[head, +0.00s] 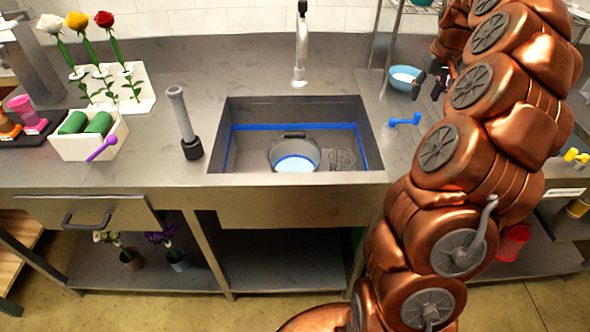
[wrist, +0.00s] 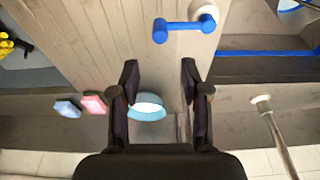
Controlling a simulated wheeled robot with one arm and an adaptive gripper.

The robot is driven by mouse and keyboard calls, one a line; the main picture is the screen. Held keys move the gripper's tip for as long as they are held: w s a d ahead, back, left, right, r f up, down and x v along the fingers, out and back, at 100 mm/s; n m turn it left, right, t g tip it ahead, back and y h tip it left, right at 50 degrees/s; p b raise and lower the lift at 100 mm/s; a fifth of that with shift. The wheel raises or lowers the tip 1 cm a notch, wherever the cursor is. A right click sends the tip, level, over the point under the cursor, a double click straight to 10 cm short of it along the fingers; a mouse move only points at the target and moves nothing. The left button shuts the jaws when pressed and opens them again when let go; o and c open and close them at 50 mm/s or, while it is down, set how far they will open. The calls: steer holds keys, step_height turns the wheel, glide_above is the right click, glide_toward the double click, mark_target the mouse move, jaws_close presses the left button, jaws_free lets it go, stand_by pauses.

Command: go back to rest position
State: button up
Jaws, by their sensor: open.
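My copper-coloured arm rises on the right of the head view. My dark gripper (head: 430,84) is over the counter right of the sink, beside a blue bowl (head: 403,78) with pale contents. In the wrist view my gripper (wrist: 159,70) has its two fingers spread apart, with nothing held between them. The blue bowl (wrist: 147,106) shows beyond the fingers, partly covered by the left one. I cannot tell the exact gap between gripper and bowl.
The sink (head: 290,105) holds a grey pot (head: 295,152). A blue lever (head: 404,120) sits on the counter near my arm. A tall faucet (head: 301,45) stands behind the sink. A white flower rack (head: 140,85) and a white bin (head: 88,147) are at the left.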

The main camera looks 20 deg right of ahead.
steer(key=shift+w+f, duration=0.15)
steer(key=shift+w, duration=0.2)
steer(key=shift+s, duration=0.2)
steer(key=shift+f, duration=0.1)
steer(key=s+a+r+n+p, duration=0.1)
steer(key=s+a, duration=0.1)
steer(key=a, duration=0.7)
steer(key=s+a+r+n+g+y+p, duration=0.1)
steer(key=s+a, duration=0.1)
steer(key=a, duration=0.6)
steer(key=s+a+r+n, duration=0.2)
steer(key=s+a, duration=0.1)
steer(key=a, duration=0.6)
steer(key=s+a+f+g+p, duration=0.1)
steer(key=s+a+f, duration=0.2)
steer(key=s, duration=0.8)
steer(key=s+a+f+g+p, duration=0.2)
steer(key=s+a, duration=0.6)
steer(key=s, duration=0.4)
steer(key=shift+s+a+f, duration=0.25)
steer(key=shift+s+f, duration=0.05)
steer(key=shift+f, duration=0.2)
